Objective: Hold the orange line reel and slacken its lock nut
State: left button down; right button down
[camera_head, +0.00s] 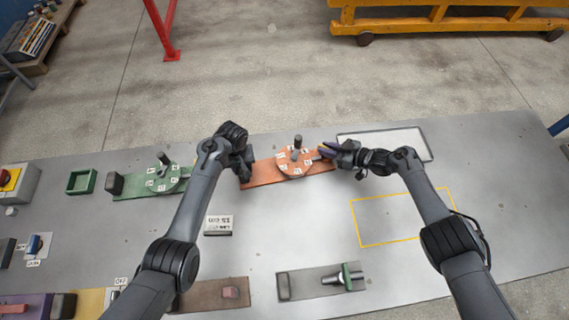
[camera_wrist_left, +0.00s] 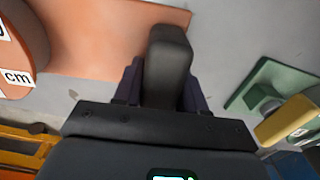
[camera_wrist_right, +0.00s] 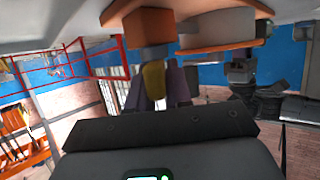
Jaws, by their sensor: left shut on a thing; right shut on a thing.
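The orange line reel (camera_head: 296,165) lies on the table, a round disc with white labels and a dark upright post on a long orange base plate (camera_head: 262,171). My left gripper (camera_head: 245,172) is shut on the dark block at the plate's left end; the block (camera_wrist_left: 170,55) shows between its purple fingers in the left wrist view. My right gripper (camera_head: 331,150) is at the plate's right end. In the right wrist view its purple fingers are around a yellow piece (camera_wrist_right: 153,82), apparently the lock nut, below an orange block (camera_wrist_right: 149,28). The nut's thread is hidden.
A similar green reel (camera_head: 160,181) lies to the left, beside a green tray (camera_head: 82,181). A grey fixture with a green part (camera_head: 320,281) and a brown plate (camera_head: 213,294) lie near the front. The yellow-outlined area (camera_head: 400,215) is empty.

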jog(key=shift+s+a, duration=0.1)
jog(key=shift+s, duration=0.15)
dwell(0.3)
jog(key=c, duration=1.4)
grip_release()
jog(key=shift+o, duration=1.4)
jog(key=shift+d, duration=0.2)
jog(key=shift+d, duration=0.15)
jog(key=shift+s+d+r, duration=0.15)
jog(key=shift+s+d, duration=0.1)
jog(key=v, duration=1.1)
jog(key=shift+w+r, duration=0.1)
jog(key=shift+w, duration=0.05)
